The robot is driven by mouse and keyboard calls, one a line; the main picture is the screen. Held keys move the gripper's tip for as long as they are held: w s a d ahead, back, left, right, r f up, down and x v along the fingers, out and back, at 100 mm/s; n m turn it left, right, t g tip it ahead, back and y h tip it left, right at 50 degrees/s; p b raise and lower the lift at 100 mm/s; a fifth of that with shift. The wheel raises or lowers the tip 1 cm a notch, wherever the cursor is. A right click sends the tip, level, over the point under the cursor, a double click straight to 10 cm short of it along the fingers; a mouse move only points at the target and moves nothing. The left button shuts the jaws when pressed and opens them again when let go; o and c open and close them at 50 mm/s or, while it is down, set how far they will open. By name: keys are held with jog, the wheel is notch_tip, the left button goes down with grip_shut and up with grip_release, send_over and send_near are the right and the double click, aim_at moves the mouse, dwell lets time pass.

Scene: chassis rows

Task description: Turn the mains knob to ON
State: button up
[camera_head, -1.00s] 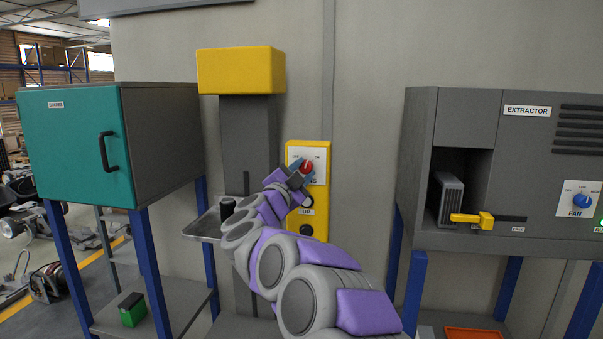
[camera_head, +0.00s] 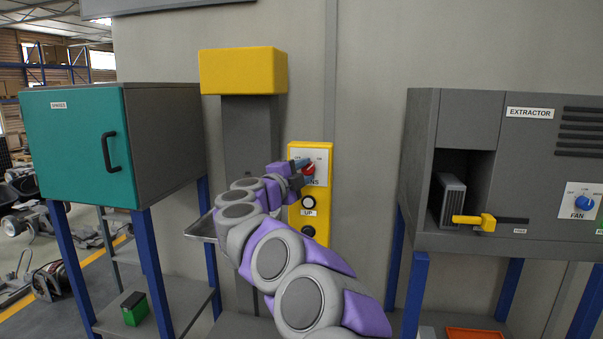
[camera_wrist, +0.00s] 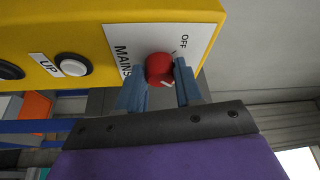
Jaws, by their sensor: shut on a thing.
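The red mains knob (camera_head: 308,169) is on a white plate at the top of the yellow panel (camera_head: 325,225). In the wrist view the knob (camera_wrist: 159,70) sits between the two blue fingers of my gripper (camera_wrist: 160,86), which is shut on it. In the head view my gripper (camera_head: 300,168) reaches the knob from the left and partly hides the plate. The word OFF (camera_wrist: 184,42) shows in the wrist view. A pale mark (camera_wrist: 168,84) is on the knob's lower right edge there, away from OFF. The ON label is hidden in the wrist view.
Below the knob are a button marked UP (camera_head: 308,203) and another dark button (camera_head: 308,231). A teal-doored cabinet (camera_head: 80,140) stands left, the extractor (camera_head: 465,110) right. A yellow-topped column (camera_head: 243,72) and a metal tray (camera_head: 205,228) are close to my arm.

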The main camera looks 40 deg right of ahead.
jog(key=shift+d+f, duration=0.1)
jog(key=shift+f, duration=0.25)
jog(key=o, duration=0.7)
jog(key=shift+s, duration=0.1)
jog(key=o, duration=0.3)
jog(key=shift+s+r, duration=0.1)
jog(key=shift+r, duration=0.1)
jog(key=shift+o, duration=0.2)
jog(key=b+v, duration=0.2)
jog(key=v, duration=1.5)
jog(key=shift+a+b, duration=0.3)
jog(key=shift+a, duration=0.1)
jog(key=shift+w, duration=0.2)
